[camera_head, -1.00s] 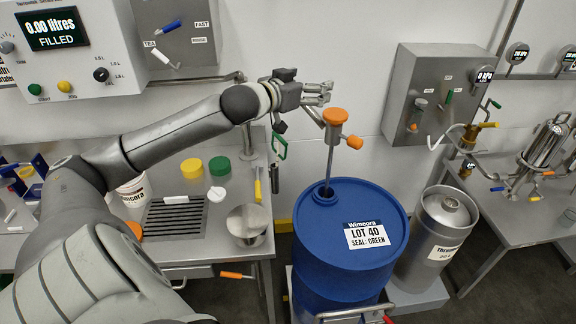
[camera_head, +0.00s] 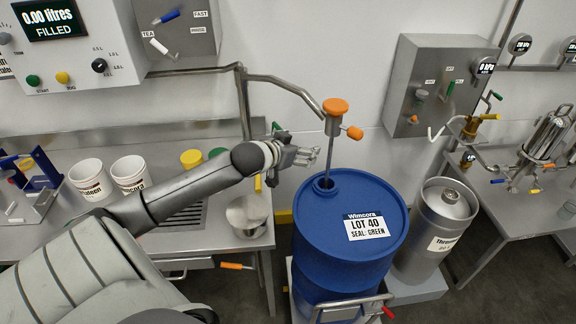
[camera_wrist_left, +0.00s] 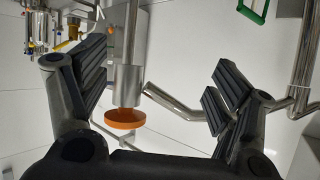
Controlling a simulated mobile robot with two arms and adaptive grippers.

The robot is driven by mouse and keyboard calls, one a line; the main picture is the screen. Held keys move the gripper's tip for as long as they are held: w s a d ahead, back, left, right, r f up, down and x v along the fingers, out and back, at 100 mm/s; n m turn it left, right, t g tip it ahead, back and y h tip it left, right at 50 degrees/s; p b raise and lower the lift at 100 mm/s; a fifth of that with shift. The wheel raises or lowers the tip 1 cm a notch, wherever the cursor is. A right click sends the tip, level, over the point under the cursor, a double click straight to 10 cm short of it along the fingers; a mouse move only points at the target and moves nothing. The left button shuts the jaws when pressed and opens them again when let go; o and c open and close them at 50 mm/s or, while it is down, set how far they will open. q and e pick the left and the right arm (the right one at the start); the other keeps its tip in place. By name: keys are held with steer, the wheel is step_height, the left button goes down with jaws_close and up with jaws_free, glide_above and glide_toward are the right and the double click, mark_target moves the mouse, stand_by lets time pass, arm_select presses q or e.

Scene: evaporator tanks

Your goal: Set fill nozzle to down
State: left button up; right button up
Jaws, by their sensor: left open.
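The fill nozzle (camera_head: 331,150) is a thin upright grey tube with an orange cap (camera_head: 336,106) and an orange side knob (camera_head: 353,132). Its lower end is at the bung opening of the blue drum (camera_head: 350,260); I cannot tell how far in it sits. My left gripper (camera_head: 315,155) is just left of the tube, below the cap. In the left wrist view my open gripper (camera_wrist_left: 155,90) has its fingers on either side, and the nozzle's grey body (camera_wrist_left: 127,80) and orange cap (camera_wrist_left: 125,118) show between them, apparently not gripped. My right gripper is out of view.
A bent feed pipe (camera_head: 285,86) runs from the wall post to the nozzle. A steel keg (camera_head: 443,225) stands right of the drum. The bench at left holds white buckets (camera_head: 128,172) and a steel pot (camera_head: 247,215). A grey wall box (camera_head: 440,85) hangs behind.

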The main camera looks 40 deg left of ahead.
arm_select(q)
steer(key=s+d+f+g, duration=0.1)
steer(key=s+f, duration=0.2)
steer(key=f, duration=0.4)
steer(key=s+d+f+g, duration=0.2)
steer(key=s+f, duration=0.2)
steer(key=f, duration=0.3)
steer(key=shift+f, duration=0.4)
steer(key=shift+d, duration=0.1)
steer(key=s+d+m+g+h, duration=0.1)
steer(key=s+d+g, duration=0.2)
steer(key=s+d, duration=0.75)
steer(key=s+d+m+g+h, duration=0.1)
steer(key=s+d+g, duration=0.2)
steer(key=s+d, duration=0.8)
steer(key=s+a+f+g, duration=0.1)
steer(key=s+f, duration=0.1)
steer(key=f, duration=1.1)
steer(key=s+a+f, duration=0.2)
steer(key=s+f, duration=0.1)
steer(key=f, duration=1)
steer(key=s+a+f+g, duration=0.1)
steer(key=s+a+f, duration=0.1)
steer(key=s+f, duration=1.4)
steer(key=shift+s+a+f+m+g, duration=0.15)
steer(key=shift+s+a+m+g, duration=0.05)
steer(key=shift+s+m+g, duration=0.1)
